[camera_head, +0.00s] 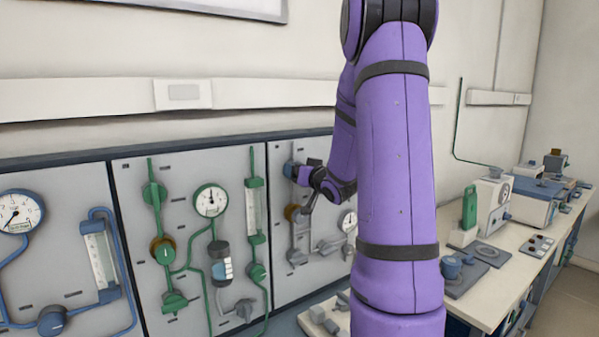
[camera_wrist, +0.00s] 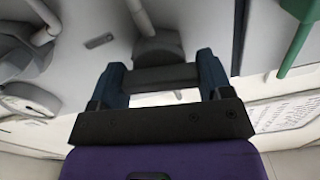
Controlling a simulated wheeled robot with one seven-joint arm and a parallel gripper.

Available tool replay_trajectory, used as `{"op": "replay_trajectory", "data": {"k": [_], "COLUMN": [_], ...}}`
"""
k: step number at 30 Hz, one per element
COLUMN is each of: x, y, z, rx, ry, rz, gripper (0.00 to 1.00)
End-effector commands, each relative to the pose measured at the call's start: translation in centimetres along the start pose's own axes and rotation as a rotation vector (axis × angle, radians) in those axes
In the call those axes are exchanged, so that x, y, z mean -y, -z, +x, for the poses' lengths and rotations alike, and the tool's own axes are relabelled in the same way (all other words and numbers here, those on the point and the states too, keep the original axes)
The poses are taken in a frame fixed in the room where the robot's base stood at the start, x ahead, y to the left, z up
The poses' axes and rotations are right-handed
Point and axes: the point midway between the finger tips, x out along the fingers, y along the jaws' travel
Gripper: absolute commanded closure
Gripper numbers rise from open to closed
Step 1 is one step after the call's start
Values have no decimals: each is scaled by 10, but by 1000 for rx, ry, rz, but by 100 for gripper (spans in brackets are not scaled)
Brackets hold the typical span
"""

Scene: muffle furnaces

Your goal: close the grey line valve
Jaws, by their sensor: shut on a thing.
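The grey line (camera_head: 297,235) runs on the right-hand wall panel in the head view. My gripper (camera_head: 297,170) is at the upper part of this line and hides much of what it holds there. In the wrist view, my gripper (camera_wrist: 161,66) has its two dark blue fingers on either side of a dark grey bar, the handle of the grey line valve (camera_wrist: 160,78). The fingers are shut on this handle. The grey valve body (camera_wrist: 158,46) shows just beyond it, against the panel. The handle lies across the gap between the fingers.
The middle panel holds a green line with a gauge (camera_head: 210,201) and a flowmeter (camera_head: 254,208); the left panel holds a blue line with a gauge (camera_head: 20,211). A bench (camera_head: 510,262) with equipment stands at the right. My purple arm covers part of the right-hand panel.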

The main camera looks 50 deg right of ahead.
Motion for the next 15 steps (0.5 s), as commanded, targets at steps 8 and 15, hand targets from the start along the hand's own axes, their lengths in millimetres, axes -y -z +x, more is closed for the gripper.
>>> {"op": "replay_trajectory", "data": {"k": [8,15], "x": [0,0], "y": [-1,-1], "z": [0,0], "rx": [2,2], "ry": [-1,0], "rz": [-137,-188], "gripper": [51,51]}}
